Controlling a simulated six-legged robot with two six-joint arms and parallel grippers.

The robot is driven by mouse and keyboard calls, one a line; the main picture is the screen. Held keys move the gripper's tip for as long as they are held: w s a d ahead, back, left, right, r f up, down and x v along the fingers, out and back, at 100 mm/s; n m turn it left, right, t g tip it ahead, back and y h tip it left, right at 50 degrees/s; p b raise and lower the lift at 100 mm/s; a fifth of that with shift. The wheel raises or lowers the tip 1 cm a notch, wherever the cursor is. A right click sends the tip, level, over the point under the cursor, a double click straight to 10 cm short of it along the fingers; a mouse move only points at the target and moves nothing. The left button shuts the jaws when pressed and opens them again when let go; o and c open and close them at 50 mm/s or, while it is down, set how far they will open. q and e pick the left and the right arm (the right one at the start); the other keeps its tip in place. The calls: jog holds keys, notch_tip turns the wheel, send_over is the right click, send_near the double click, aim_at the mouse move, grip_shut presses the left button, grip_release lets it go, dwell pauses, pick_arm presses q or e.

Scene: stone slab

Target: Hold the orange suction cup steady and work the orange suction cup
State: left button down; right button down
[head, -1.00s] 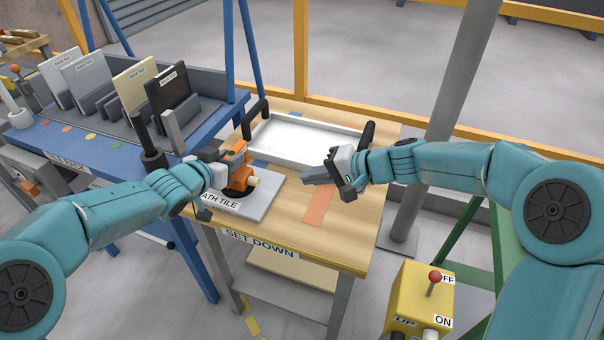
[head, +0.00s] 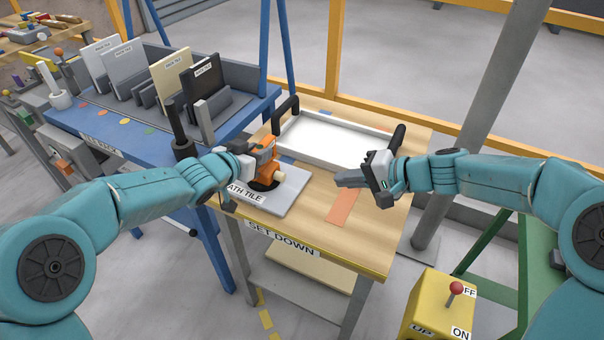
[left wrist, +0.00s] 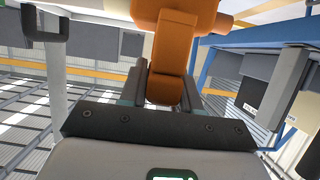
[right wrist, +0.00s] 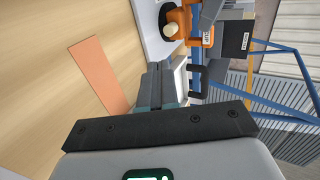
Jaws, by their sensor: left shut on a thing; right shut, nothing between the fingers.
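The orange suction cup (head: 264,165) stands on the grey bath tile (head: 290,186), its dark pad against the tile face and a cream knob at its side. The tile lies flat on the set-down table. My left gripper (head: 250,162) is shut on the orange suction cup; in the left wrist view the cup's orange body (left wrist: 172,50) sits between the fingers. My right gripper (head: 350,178) is shut and empty above the table, right of the tile. In the right wrist view its fingers (right wrist: 158,85) are together, with the cup (right wrist: 178,22) beyond them.
A white tray (head: 335,142) with black handles lies at the table's back. An orange strip (head: 345,206) lies on the wood. A blue rack (head: 110,130) with several upright tiles stands left. A yellow control box (head: 432,310) with a red-knobbed lever stands front right.

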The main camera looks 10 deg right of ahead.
send_near(282, 174)
jog(key=f, duration=0.4)
jog(key=shift+w+a, duration=0.2)
jog(key=shift+a, duration=0.2)
jog(key=w+a, duration=0.2)
jog(key=shift+a, duration=0.35)
jog(key=shift+w+a, duration=0.25)
jog(key=shift+a, duration=0.1)
jog(key=shift+w+a, duration=0.6)
jog(key=shift+a, duration=0.15)
jog(key=s+d, duration=0.2)
jog(key=shift+d, duration=0.4)
jog(key=v, duration=1)
jog(key=shift+s+d, duration=0.2)
jog(key=shift+d, duration=0.1)
